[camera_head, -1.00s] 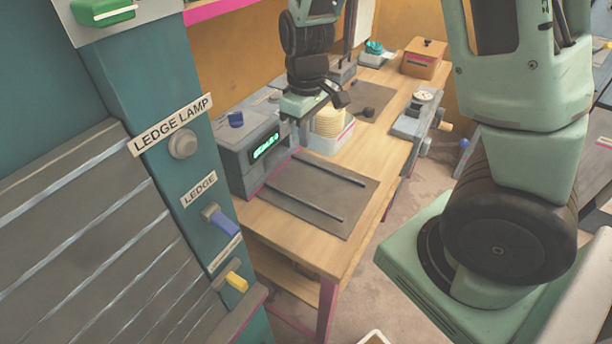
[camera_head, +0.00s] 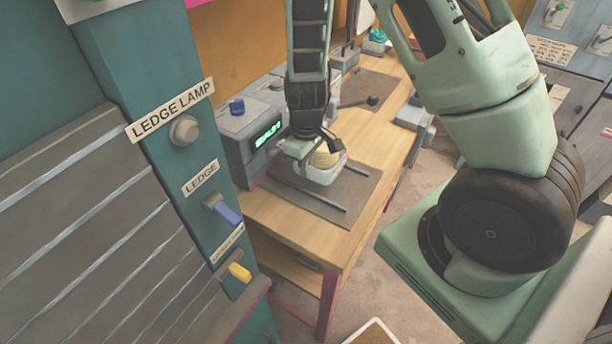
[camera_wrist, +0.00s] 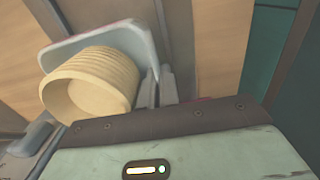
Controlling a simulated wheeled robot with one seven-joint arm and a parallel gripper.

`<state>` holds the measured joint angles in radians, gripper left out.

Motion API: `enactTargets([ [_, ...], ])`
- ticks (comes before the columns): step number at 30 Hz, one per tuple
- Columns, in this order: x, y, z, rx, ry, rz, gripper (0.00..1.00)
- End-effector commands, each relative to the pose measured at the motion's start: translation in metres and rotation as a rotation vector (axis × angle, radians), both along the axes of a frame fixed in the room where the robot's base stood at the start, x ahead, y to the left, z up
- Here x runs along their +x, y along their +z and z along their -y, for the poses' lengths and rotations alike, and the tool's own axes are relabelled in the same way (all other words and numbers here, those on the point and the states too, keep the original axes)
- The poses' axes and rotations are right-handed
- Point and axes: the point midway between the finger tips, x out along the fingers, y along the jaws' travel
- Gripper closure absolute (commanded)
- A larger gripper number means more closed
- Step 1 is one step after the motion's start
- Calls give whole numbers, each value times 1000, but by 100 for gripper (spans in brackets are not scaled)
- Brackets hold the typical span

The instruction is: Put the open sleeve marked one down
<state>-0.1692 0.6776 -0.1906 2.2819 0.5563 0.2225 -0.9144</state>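The open sleeve (camera_head: 325,176) is a white tray-like holder carrying a stack of cream ribbed plates (camera_head: 322,156). It is over the grey mat with two dark rails (camera_head: 345,193) in front of the grey machine. I cannot tell whether it touches the mat. In the wrist view the white sleeve wall (camera_wrist: 82,42) curves around the plate stack (camera_wrist: 92,82). My gripper (camera_wrist: 156,88) has its two fingers on either side of the sleeve's wall, closed on it. In the head view my gripper (camera_head: 302,150) is at the sleeve's left. No mark on the sleeve is readable.
The grey machine with a green display (camera_head: 267,134) stands left of the mat. A dark knobbed lever (camera_head: 371,100) is behind, and a small grey device (camera_head: 414,115) is at the bench's right edge. The wooden bench (camera_head: 290,227) is bare in front.

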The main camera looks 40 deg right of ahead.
Motion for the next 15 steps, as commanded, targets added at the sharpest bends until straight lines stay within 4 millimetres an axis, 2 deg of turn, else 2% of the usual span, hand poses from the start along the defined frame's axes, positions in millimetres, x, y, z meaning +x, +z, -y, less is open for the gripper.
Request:
enactTargets([
  [6,0,-31,1,0,-2,-2,100],
  [15,0,-36,0,0,0,0,100],
])
